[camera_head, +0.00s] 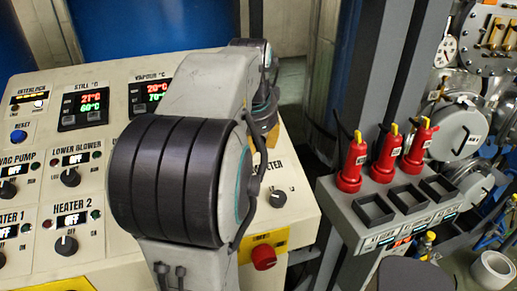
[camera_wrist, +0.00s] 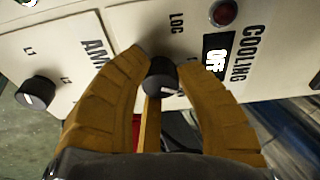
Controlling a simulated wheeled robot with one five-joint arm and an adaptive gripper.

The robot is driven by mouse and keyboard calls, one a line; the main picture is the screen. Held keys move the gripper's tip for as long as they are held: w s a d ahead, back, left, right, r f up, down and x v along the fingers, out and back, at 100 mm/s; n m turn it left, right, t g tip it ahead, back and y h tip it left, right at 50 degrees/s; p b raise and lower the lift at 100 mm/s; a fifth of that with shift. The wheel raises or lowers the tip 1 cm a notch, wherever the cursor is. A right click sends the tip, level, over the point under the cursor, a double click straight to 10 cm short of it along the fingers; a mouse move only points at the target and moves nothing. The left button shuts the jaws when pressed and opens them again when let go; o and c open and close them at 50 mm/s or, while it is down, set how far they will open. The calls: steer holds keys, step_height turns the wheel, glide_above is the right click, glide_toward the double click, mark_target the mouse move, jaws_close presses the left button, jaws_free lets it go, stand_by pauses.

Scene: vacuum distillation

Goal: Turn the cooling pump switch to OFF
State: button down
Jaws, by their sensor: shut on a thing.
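The cooling pump switch is a black round knob (camera_wrist: 160,80) with a small white mark, on the cream panel in the wrist view. The cut-off label beside it reads "COOLING". Its small display (camera_wrist: 214,55) reads "OFF", and a dark red lamp (camera_wrist: 223,13) sits near that. The two amber fingers of my gripper (camera_wrist: 163,62) are closed around the knob, one on each side. In the head view my arm hides this knob and most of the gripper.
The control panel (camera_head: 35,255) carries several other knobs, such as HEATER 2 (camera_head: 66,246). A red button (camera_head: 263,257) on a yellow plate is close to my arm. In the wrist view another black knob (camera_wrist: 36,92) is at left. A grey rack (camera_head: 350,225) holds red bottles at right.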

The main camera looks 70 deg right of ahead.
steer(key=shift+f+n+b, duration=0.15)
steer(key=shift+n+b, duration=0.4)
steer(key=shift+n, duration=0.55)
steer(key=c, duration=1.3)
jaws_free()
steer(key=shift+o, duration=1.4)
steer(key=shift+w+a, duration=0.1)
steer(key=shift+w, duration=0.1)
steer(key=shift+o, duration=0.9)
steer(key=shift+s, duration=0.1)
steer(key=shift+r, duration=0.2)
steer(key=v, duration=1.1)
steer(key=shift+a+r, duration=0.25)
steer(key=shift+a, duration=0.05)
